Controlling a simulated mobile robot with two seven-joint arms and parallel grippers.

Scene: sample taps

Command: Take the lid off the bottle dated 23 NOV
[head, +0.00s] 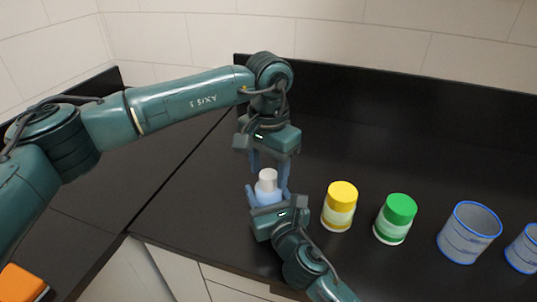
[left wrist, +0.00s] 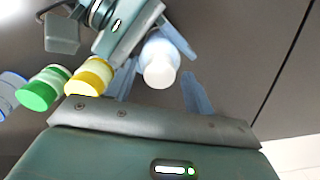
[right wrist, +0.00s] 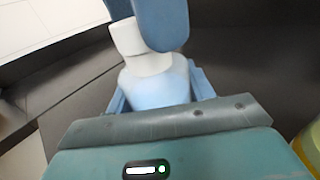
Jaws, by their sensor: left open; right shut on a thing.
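A bottle with a white lid (head: 268,174) and a pale bluish-white body (head: 266,189) stands upright in my right gripper (head: 268,195), which is shut on its body. My left gripper (head: 269,161) is open just above the bottle, fingers pointing down. In the left wrist view the white lid (left wrist: 159,74) lies between the left fingers. In the right wrist view the lid (right wrist: 128,40) is partly hidden by a blue left finger; the body (right wrist: 155,85) is between the right fingers. No date can be read on any bottle.
A yellow-lidded bottle (head: 339,207) and a green-lidded bottle (head: 394,219) stand on the black counter (head: 350,145) to the right. Beyond them are two blue-rimmed containers (head: 468,233) (head: 524,249). An orange object (head: 20,284) is at lower left. The counter behind the bottles is clear.

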